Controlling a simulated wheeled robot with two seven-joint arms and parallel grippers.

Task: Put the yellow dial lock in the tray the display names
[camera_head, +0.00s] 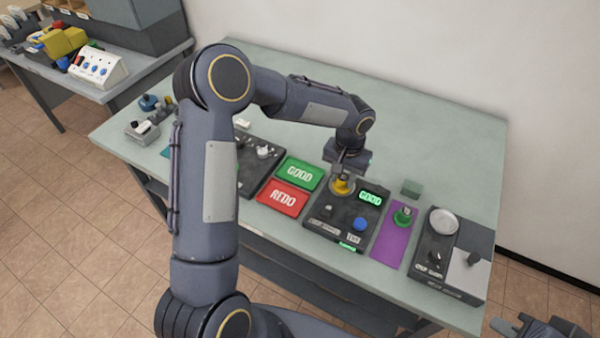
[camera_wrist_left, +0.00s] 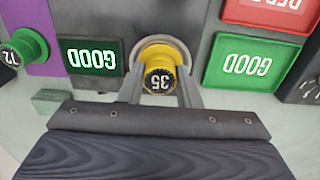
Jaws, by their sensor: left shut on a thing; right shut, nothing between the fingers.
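The yellow dial lock (camera_head: 342,185) sits at a round metal seat on the black tester (camera_head: 328,222). In the left wrist view the lock (camera_wrist_left: 160,80) shows the number 35. My left gripper (camera_head: 346,172) is shut on it, one finger on each side. The tester's display (camera_head: 370,197) reads GOOD; it also shows in the left wrist view (camera_wrist_left: 91,58). The green tray (camera_head: 299,174) is labelled GOOD and the red tray (camera_head: 283,197) REDO. Both look empty and lie left of the tester. My right gripper (camera_head: 538,327) is at the lower right edge, partly cut off.
A blue button (camera_head: 360,224) is on the tester. A green dial lock (camera_head: 403,216) stands on a purple mat (camera_head: 393,243) to the right. A scale-like device (camera_head: 449,262) is further right, a dark fixture (camera_head: 258,160) left of the trays.

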